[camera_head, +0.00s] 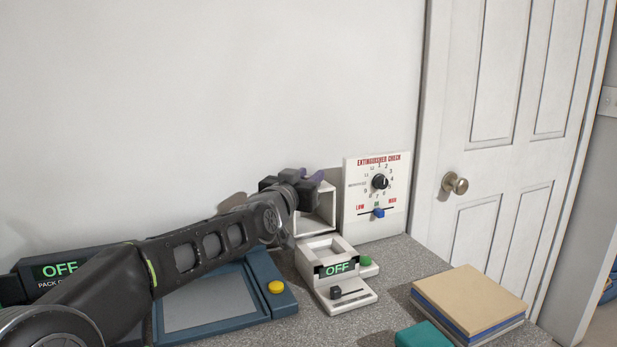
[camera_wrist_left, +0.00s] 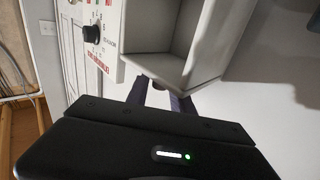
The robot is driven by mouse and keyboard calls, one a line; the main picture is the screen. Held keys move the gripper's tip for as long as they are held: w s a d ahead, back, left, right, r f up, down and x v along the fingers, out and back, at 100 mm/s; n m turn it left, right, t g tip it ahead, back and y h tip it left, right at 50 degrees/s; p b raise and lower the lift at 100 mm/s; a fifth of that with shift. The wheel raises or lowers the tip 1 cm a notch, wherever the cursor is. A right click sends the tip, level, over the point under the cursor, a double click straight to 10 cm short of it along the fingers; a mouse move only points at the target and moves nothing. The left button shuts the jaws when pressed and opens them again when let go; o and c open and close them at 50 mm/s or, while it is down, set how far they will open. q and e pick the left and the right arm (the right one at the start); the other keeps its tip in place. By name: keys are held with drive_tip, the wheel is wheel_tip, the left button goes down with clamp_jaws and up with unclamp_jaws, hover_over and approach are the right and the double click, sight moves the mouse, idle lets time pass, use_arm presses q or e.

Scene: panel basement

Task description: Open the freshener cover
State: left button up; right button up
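A white hollow box (camera_head: 316,222) with an open face stands on the counter against the wall, left of the extinguisher check panel; I take it to be the freshener. It fills the top of the left wrist view (camera_wrist_left: 160,35), its inside showing empty. I cannot pick out a separate cover. My left gripper (camera_head: 308,177) is at the box's upper edge and hides part of it. Its dark purple fingers (camera_wrist_left: 160,97) reach to the box's edge in the wrist view and stand apart. Whether they touch the box I cannot tell. My right gripper is not in view.
The extinguisher check panel (camera_head: 376,195) stands close right of the box. In front is a white device (camera_head: 328,274) reading OFF with a slider and green button. A blue framed pad (camera_head: 215,300) lies left, a stack of boards (camera_head: 468,300) and a teal block (camera_head: 423,336) right.

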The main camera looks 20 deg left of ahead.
use_arm(q)
clamp_jaws()
idle(1.1)
